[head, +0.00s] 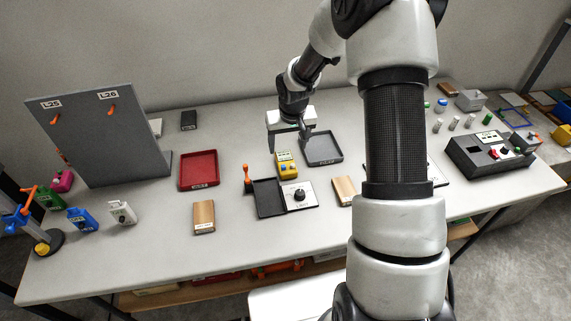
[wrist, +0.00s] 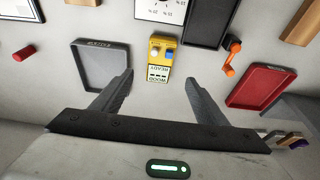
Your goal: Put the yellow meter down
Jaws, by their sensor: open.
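The yellow meter (head: 286,166) sits on the grey table between the red tray and the grey tray, just behind the dial panel. In the wrist view the yellow meter (wrist: 161,52) shows a blue and a pale knob and a label reading "WOOD READY". My gripper (head: 289,146) is open at the meter's far side. In the wrist view my gripper (wrist: 159,82) has its fingers spread wide, with the meter between and beyond the tips. Neither finger appears to touch it.
The grey tray (head: 335,158) is right of the meter and the red tray (head: 198,184) is left. Wooden blocks (head: 204,214) lie nearby.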

